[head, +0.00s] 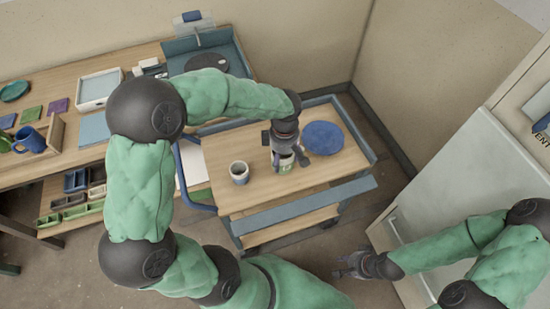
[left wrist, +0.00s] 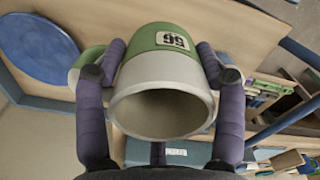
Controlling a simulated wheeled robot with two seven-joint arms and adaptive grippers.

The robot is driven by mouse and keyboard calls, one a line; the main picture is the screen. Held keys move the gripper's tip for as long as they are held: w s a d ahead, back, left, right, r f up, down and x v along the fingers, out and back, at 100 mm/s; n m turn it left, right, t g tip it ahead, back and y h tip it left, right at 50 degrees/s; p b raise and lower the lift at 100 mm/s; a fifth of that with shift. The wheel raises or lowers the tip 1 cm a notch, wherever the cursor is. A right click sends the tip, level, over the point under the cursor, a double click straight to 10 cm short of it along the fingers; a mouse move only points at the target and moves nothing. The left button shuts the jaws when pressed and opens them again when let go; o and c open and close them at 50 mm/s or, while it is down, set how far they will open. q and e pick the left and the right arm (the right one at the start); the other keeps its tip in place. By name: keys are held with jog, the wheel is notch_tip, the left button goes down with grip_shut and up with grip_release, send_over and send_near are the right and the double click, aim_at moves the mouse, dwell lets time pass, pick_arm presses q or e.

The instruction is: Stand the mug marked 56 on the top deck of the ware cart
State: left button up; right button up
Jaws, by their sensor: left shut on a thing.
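The mug marked 56 (left wrist: 165,70) is green with a pale grey band at its rim, and its open mouth faces the camera in the left wrist view. The two fingers of my left gripper (left wrist: 160,95) are shut on its sides. In the head view my left gripper (head: 287,152) points down over the wooden top deck of the ware cart (head: 232,200), with the mug (head: 286,166) partly hidden beneath it. I cannot tell whether the mug's base touches the deck.
On the deck, a grey-blue cup (head: 239,172) stands left of the held mug and a round blue disc (head: 322,136) lies to the right. The deck has raised blue-grey edges. A workbench (head: 70,152) with trays, tiles and a blue mug (head: 29,140) is at left.

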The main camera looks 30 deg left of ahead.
pick_arm(q)
jog(key=w+a+f, duration=0.1)
jog(key=f, duration=0.1)
jog(key=w+a+f+b, duration=0.1)
jog(key=a+f, duration=0.1)
jog(key=w+a+f+b, duration=0.1)
jog(key=a+f, duration=0.1)
jog(key=shift+w, duration=0.25)
jog(key=f, duration=0.2)
jog(key=f+b, duration=0.1)
jog(key=shift+w+a+f, duration=0.2)
jog(key=shift+f, duration=0.2)
jog(key=shift+r, duration=0.1)
jog(key=shift+f, duration=0.2)
jog(key=o, duration=1.4)
